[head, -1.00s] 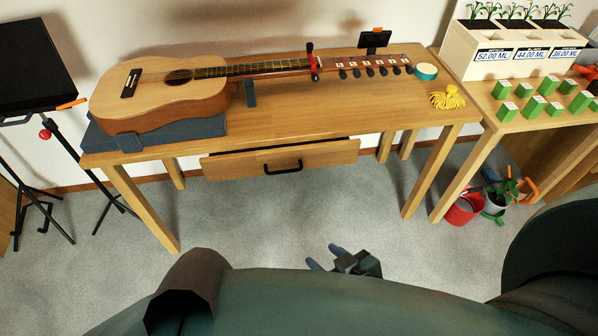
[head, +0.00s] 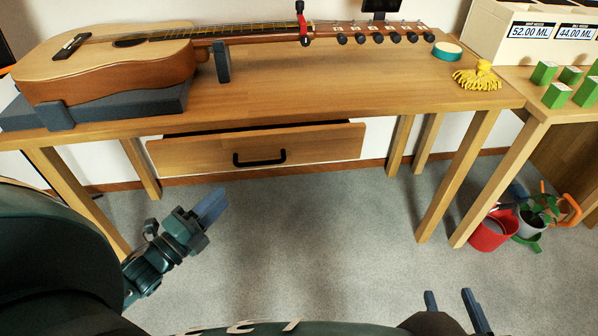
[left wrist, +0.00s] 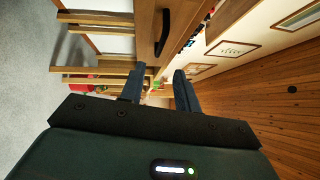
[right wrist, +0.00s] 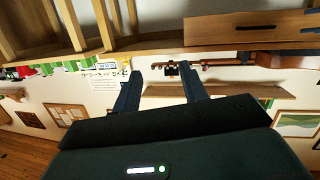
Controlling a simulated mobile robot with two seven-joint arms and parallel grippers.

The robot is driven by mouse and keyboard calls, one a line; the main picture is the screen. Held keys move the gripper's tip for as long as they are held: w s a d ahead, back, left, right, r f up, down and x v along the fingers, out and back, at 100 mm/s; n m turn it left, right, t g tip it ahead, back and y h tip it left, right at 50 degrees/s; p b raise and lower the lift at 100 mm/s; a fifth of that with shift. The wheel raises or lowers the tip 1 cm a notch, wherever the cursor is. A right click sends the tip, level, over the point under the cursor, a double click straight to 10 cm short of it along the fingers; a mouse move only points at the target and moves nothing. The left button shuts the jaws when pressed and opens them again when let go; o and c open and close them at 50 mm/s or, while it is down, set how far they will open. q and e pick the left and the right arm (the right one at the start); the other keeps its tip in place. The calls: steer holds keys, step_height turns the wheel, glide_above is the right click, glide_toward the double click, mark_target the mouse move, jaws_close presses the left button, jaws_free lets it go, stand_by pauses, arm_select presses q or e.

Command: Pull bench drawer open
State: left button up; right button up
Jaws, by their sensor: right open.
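The bench drawer (head: 330,144) is under the wooden bench top, its front a little forward with a dark gap above it. Its black bar handle (head: 260,158) is at the middle of the front and also shows in the left wrist view (left wrist: 163,32). My left gripper (head: 211,204) is below and left of the handle in the head view, apart from it. Its fingers stand apart and empty in the left wrist view (left wrist: 160,70). My right gripper (head: 449,294) is low at the bottom right of the head view, open and empty, far from the drawer.
A guitar (head: 110,75) lies on the bench top (head: 330,85) with a teal tape roll (head: 447,51) and a yellow bundle (head: 478,78) at the right. Bench legs (head: 455,180) flank the drawer. A red bucket (head: 493,230) stands at right. The floor before the drawer is clear.

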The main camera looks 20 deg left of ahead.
mark_target(257, 162)
arm_select(q)
steer(key=shift+b+x, duration=1.1)
steer(key=shift+x, duration=5.5)
arm_select(e)
steer(key=shift+a+r+n+t+y, duration=0.2)
steer(key=shift+a+n+t+y, duration=0.1)
steer(key=shift+n+t+y, duration=0.4)
arm_select(q)
steer(key=shift+r, duration=0.1)
steer(key=shift+c, duration=0.3)
jaws_close()
arm_select(e)
steer(key=shift+w+f, duration=0.1)
